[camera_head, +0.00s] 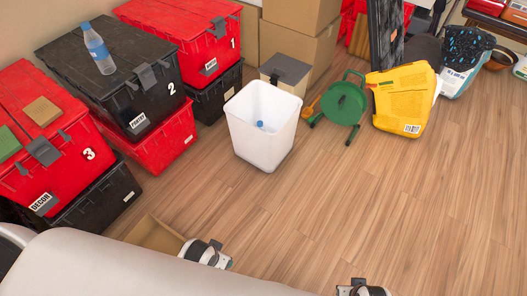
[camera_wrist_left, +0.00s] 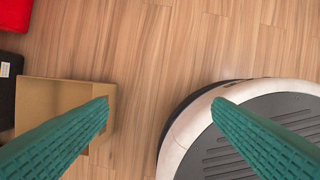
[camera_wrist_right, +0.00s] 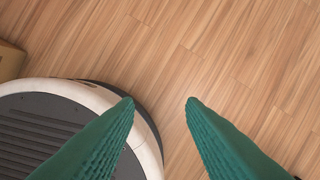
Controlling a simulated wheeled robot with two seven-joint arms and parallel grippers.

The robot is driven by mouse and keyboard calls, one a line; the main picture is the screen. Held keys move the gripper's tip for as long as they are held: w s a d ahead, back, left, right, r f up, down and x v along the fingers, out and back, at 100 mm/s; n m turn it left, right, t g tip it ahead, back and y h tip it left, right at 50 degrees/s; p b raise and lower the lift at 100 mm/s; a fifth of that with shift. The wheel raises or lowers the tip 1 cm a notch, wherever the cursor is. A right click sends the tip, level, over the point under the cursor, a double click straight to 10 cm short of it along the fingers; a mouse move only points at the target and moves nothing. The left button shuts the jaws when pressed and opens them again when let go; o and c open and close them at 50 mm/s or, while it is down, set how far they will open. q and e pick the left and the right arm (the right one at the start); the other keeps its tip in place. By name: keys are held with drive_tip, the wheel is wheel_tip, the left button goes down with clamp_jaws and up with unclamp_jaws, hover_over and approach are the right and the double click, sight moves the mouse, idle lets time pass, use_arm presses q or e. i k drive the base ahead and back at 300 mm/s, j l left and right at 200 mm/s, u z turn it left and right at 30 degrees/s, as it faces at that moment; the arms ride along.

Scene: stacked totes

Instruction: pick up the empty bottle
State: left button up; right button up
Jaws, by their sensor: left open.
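A clear bottle with a blue label (camera_head: 98,48) stands on the lid of the black tote marked 2 (camera_head: 75,72), at the upper left of the head view. Something small and blue, perhaps another bottle (camera_head: 261,125), lies inside the white bin (camera_head: 284,115). My left gripper (camera_wrist_left: 162,100) is open and empty above the floor, with a cardboard box and my base below it. My right gripper (camera_wrist_right: 160,101) is open and empty above the floor and the edge of my base. In the head view only the wrist parts of both arms show at the bottom edge, far from the bottle.
Red totes marked 3 (camera_head: 95,166) and 1 (camera_head: 232,45) flank the black tote. An open cardboard box (camera_head: 157,234) sits on the floor near my left wrist. A green reel (camera_head: 343,104) and yellow bag (camera_head: 402,98) stand right of the bin. The right floor is clear.

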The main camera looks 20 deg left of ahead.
sight(94, 42)
drive_tip(key=u, duration=1.6)
drive_tip(key=i+l+z, duration=0.1)
drive_tip(key=i+l, duration=0.15)
drive_tip(key=l, duration=0.2)
drive_tip(key=i+l+z, duration=0.15)
drive_tip(key=i+l, duration=0.15)
drive_tip(key=l, duration=0.15)
drive_tip(key=i+l+z, duration=0.1)
drive_tip(key=i+l, duration=0.2)
drive_tip(key=l, duration=0.1)
